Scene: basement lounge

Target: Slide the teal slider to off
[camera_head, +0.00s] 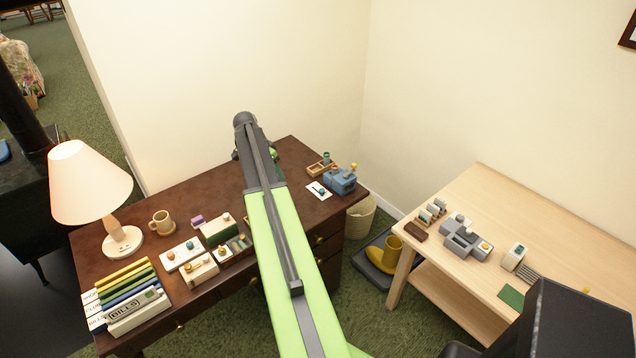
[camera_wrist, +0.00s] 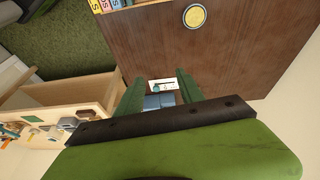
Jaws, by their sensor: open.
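The teal slider (camera_head: 321,191) is a small knob on a white plate (camera_head: 313,188) lying near the right end of the dark wooden desk. In the wrist view the teal slider (camera_wrist: 155,87) shows small on its white plate (camera_wrist: 168,84), between my fingers in the picture and some way beyond them. My gripper (camera_wrist: 160,78) has its two green fingers spread with nothing between them. In the head view my arm hides most of the gripper, above the desk's back part.
A blue device (camera_head: 340,181) with a yellow knob stands just right of the plate, and a small wooden tray (camera_head: 318,168) lies behind it. Left are several switch boxes, a mug (camera_head: 161,223) and a lamp (camera_head: 92,185). A light wooden table (camera_head: 560,240) stands right.

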